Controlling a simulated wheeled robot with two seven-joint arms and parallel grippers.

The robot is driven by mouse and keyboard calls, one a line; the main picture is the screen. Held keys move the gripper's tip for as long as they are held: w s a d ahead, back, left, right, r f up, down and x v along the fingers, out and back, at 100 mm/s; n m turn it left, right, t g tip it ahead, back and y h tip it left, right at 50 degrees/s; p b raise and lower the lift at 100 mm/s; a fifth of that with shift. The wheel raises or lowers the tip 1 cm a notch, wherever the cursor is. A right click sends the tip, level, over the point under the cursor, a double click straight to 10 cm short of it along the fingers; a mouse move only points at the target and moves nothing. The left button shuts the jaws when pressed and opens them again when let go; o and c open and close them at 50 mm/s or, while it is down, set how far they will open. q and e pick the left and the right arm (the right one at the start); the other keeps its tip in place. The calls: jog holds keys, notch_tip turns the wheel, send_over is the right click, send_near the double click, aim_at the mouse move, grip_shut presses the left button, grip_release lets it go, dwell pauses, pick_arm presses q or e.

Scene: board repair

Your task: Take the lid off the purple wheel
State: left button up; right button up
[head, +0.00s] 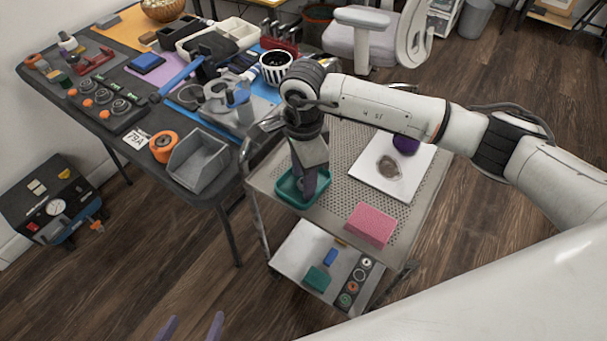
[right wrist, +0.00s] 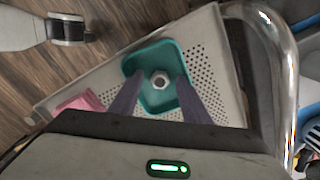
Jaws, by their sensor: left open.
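A purple round object (head: 406,143), which looks like the purple wheel, sits at the far edge of a white board on the cart, partly hidden behind my right arm. I cannot make out a lid on it. My right gripper (head: 310,190) points down into a teal tray (head: 280,190) on the cart, left of the board. In the right wrist view its fingers (right wrist: 158,100) are apart, with a silvery hex nut (right wrist: 160,79) beyond them in the tray (right wrist: 140,70). Only the purple fingertips of my left gripper (head: 190,328) show at the bottom edge, apart and empty.
The white board (head: 410,186) carries a grey-brown round patch (head: 389,167). A pink block (head: 370,225) lies at the cart's front; the lower shelf (head: 300,253) holds small parts. A cluttered dark table (head: 150,185) with a grey bin (head: 199,160) stands left. A chair is behind.

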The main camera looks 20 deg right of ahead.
jog(key=shift+r+p, duration=0.3)
notch_tip(320, 180, up, 12)
jog(key=b, duration=0.1)
jog(key=shift+f, duration=0.15)
